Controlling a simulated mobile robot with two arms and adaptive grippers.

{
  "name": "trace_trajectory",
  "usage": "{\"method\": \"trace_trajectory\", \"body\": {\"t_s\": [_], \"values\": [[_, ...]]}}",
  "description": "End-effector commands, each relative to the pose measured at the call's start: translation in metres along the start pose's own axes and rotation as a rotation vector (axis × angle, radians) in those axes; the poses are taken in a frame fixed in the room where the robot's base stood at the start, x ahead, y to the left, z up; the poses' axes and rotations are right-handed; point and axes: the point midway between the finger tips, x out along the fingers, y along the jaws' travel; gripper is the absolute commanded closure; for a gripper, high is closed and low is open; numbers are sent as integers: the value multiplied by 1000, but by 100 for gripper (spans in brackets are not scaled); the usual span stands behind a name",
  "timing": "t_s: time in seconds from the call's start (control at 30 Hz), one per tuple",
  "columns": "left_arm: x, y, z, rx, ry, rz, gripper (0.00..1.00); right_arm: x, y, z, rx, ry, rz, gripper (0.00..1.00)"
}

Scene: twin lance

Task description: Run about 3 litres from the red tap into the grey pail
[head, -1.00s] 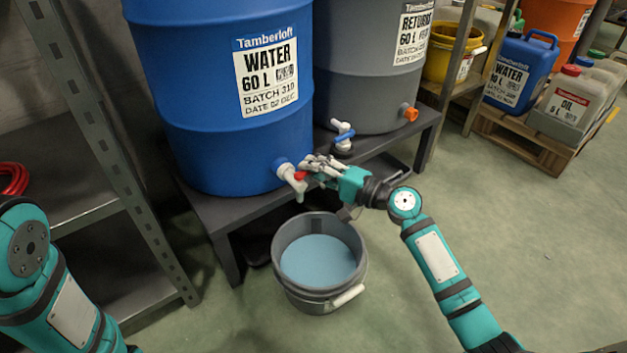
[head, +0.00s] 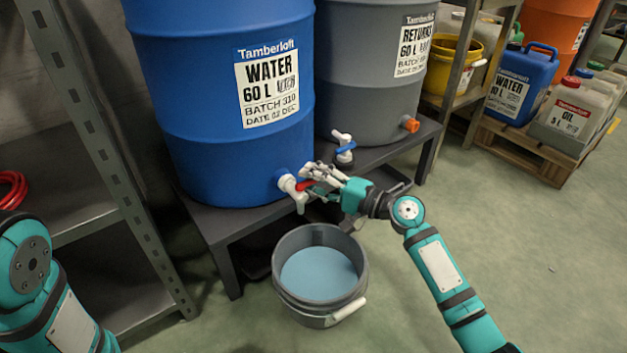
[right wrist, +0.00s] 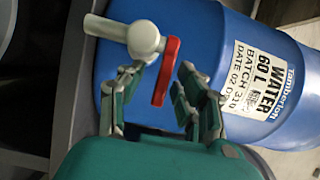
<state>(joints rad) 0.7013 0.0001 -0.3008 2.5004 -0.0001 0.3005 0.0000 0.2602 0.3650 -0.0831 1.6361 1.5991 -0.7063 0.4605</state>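The tap on the blue WATER drum (head: 205,75) has a white body (head: 290,186) and a red handle (head: 305,186) that sticks out to the right. My right gripper (head: 322,176) is at the handle. In the right wrist view, its fingers (right wrist: 163,92) are apart, one on each side of the red handle (right wrist: 168,68), with a gap showing on the right side. The grey pail (head: 322,302) stands upright on the floor below the tap, holding blue-tinted water (head: 318,273). I see no stream from the spout. My left gripper is out of view.
A grey RETURNS drum (head: 365,90) with a blue-handled tap (head: 345,148) stands beside the blue drum on a dark bench (head: 225,218). A metal shelf (head: 100,160) stands at left. Cans and a pallet (head: 530,150) are at back right.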

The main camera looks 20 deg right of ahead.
Motion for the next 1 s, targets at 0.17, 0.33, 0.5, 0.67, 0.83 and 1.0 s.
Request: {"method": "trace_trajectory", "body": {"t_s": [0.17, 0.33, 0.5, 0.67, 0.83, 1.0], "values": [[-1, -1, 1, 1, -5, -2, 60, -8, 0, -1, 0, 2, -1, 65], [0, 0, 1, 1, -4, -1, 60, -38, 1, 0, 1, 2, 3, 65], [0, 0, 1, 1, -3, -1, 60, -76, 1, 0, 0, 2, 3, 65], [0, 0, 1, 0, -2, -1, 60, -103, 1, 0, 0, 2, 3, 65], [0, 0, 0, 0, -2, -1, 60, -118, 1, 0, 0, 0, 2, 65], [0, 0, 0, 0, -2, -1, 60, -121, 0, 0, 0, 0, 0, 65]]}}
